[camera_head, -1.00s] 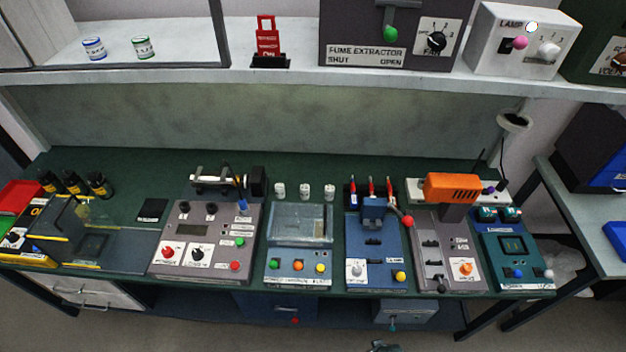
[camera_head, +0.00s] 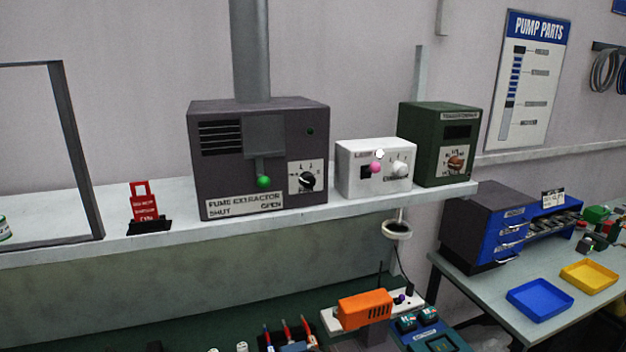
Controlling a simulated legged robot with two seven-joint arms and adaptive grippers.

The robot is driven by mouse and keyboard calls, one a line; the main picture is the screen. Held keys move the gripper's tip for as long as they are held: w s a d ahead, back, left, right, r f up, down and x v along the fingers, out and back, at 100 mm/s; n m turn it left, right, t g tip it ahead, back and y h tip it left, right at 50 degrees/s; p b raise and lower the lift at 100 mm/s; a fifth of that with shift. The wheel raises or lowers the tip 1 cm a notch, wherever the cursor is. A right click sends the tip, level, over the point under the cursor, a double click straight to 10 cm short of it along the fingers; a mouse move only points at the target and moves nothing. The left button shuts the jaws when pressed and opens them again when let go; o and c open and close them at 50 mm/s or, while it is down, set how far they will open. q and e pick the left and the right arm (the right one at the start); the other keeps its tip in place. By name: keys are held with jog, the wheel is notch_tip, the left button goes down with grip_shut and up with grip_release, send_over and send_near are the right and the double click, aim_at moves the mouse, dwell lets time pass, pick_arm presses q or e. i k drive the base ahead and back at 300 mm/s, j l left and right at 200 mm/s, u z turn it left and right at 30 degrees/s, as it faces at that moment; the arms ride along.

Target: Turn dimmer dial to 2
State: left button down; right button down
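The white lamp box (camera_head: 352,180) stands on the shelf, right of the fume extractor. Its front carries a pink-tipped switch (camera_head: 376,167) on a dark plate and a white round dial (camera_head: 399,168) at the right. A small white round spot (camera_head: 380,154) shows near the top of its front, beside the "LAMP" lettering. The marks around the white dial are too small to read, so its setting cannot be told. Neither of my grippers is in view.
The dark fume extractor (camera_head: 225,175) stands left of the lamp box, with a green knob (camera_head: 264,182) and black dial (camera_head: 307,181). A green box (camera_head: 420,150) stands close on the right. An orange device (camera_head: 365,309) sits on the bench below.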

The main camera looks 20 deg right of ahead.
aim_at(399, 168)
jog(key=z, duration=1.35)
